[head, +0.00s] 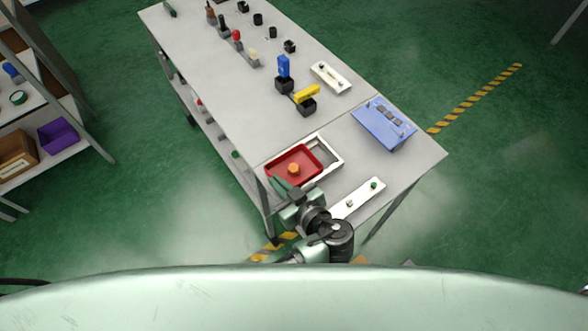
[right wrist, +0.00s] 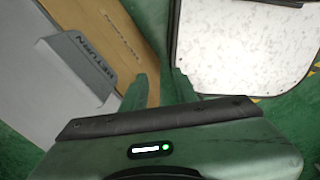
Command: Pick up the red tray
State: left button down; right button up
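The red tray (head: 312,157) sits near the front left edge of the table in the head view, partly over a white frame (head: 334,154). An orange round piece (head: 293,169) lies inside the tray. My left gripper (head: 287,187) is at the tray's near edge, its fingertips close to the rim. I cannot tell whether it touches the rim or how far its fingers are apart. My right gripper (right wrist: 160,86) shows in the right wrist view with its two green fingers apart and nothing between them. The tray does not show in that view.
A white plate with a green knob (head: 357,200) lies right of my left arm. A blue panel (head: 383,124) stands at the right edge. Blue and yellow levers (head: 306,95) stand farther back. In the wrist view, a grey piece marked "RETURN" (right wrist: 80,65) and a white speckled panel (right wrist: 243,45) show.

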pick_arm(q)
jog(key=shift+a, duration=0.2)
jog(key=shift+w, duration=0.1)
pick_arm(e)
jog(key=shift+w+a, duration=0.3)
jog(key=shift+w, duration=0.2)
jog(key=shift+w+a, duration=0.25)
jog(key=shift+w, duration=0.2)
jog(key=shift+d, duration=0.15)
pick_arm(q)
jog(key=shift+w+r, duration=0.1)
jog(key=shift+r, duration=0.05)
pick_arm(e)
jog(key=shift+w+r, duration=0.1)
